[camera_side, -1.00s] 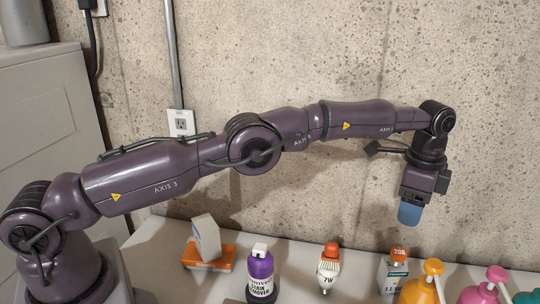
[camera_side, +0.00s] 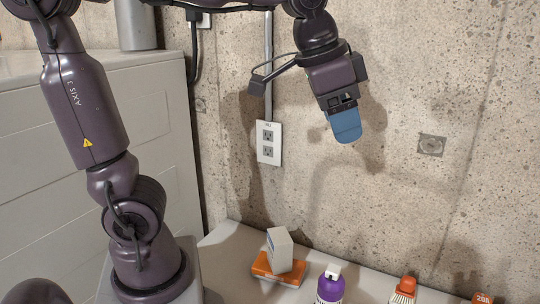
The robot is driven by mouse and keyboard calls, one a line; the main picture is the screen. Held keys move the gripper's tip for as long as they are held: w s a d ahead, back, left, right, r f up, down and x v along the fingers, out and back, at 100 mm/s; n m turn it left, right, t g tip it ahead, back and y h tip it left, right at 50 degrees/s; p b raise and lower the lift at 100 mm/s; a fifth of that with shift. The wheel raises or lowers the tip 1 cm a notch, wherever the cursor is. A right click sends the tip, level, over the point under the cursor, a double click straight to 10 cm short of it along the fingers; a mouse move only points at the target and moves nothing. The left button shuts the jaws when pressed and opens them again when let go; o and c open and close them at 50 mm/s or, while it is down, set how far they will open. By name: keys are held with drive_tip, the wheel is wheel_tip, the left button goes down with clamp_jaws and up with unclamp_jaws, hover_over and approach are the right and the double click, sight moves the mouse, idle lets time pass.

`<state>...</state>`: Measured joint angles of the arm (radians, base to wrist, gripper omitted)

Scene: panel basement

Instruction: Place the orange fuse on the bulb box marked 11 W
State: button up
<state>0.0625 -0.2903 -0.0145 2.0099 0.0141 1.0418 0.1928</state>
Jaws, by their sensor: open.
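The orange fuse (camera_side: 482,298), with a "20A" mark, shows only as its top at the lower right edge. The bulb box marked 11 W lies under the fuse's place and is cut off by the bottom edge. A second earlier it showed there with the fuse on its top. My gripper (camera_side: 345,127) hangs high in front of the wall, tilted, with blue fingertips seen edge to edge. It is open and empty, well up and to the left of the fuse, touching nothing.
A grey-white box (camera_side: 280,248) stands on an orange block (camera_side: 264,270) on the pale bench (camera_side: 228,252). A purple bottle (camera_side: 330,290) and an orange-topped bulb (camera_side: 404,289) stand to the right.

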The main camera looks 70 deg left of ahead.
drive_tip(key=s+a+f+n, duration=0.1)
drive_tip(key=s+f, duration=0.2)
drive_tip(key=s, duration=0.2)
drive_tip(key=s+a+f+n+t, duration=0.1)
drive_tip(key=s+f+n, duration=0.1)
drive_tip(key=s, duration=0.3)
drive_tip(key=shift+s+f, duration=0.4)
drive_tip(key=shift+f, duration=0.05)
